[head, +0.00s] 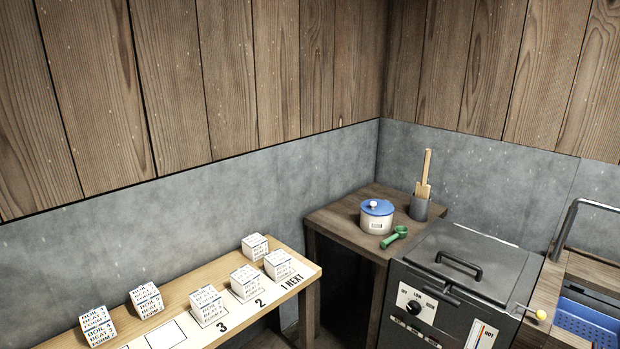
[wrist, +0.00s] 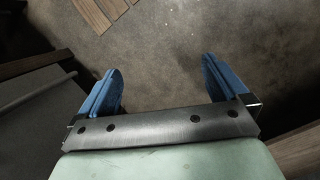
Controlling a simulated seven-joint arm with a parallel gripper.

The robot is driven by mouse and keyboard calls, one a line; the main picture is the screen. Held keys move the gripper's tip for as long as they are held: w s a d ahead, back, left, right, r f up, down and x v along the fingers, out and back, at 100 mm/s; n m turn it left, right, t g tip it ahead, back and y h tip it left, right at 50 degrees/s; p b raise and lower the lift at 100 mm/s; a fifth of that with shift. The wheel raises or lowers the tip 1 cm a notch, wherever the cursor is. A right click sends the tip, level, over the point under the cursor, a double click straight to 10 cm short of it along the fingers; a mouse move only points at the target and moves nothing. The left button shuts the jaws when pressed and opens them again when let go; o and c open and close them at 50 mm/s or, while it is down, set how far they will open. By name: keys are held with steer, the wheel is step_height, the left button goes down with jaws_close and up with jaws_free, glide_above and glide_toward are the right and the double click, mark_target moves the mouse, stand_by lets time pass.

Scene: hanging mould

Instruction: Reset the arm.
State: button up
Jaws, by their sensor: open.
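My gripper (wrist: 160,88) shows only in the wrist view. Its two blue fingers stand wide apart with nothing between them. Below the fingers I see a bare grey-brown floor (wrist: 165,55). My arm and gripper are not in the head view.
In the head view a bench (head: 172,333) with numbered places holds several printed cubes (head: 255,246). A corner table (head: 340,215) bears a blue-lidded pot (head: 377,216), a green scoop (head: 394,237) and a grey holder (head: 420,209) with wooden tools. A dark lidded machine (head: 470,265) stands beside it.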

steer(key=s+f+m+g, duration=0.2)
steer(key=s, duration=0.9)
steer(key=s+d+f+m+g+y, duration=0.1)
steer(key=s+f+g, duration=0.1)
steer(key=s, duration=0.9)
steer(key=shift+s+d+f+m+y, duration=0.2)
steer(key=shift+d+f+m+y, duration=0.15)
steer(key=shift+f, duration=0.25)
steer(key=shift+a, duration=0.1)
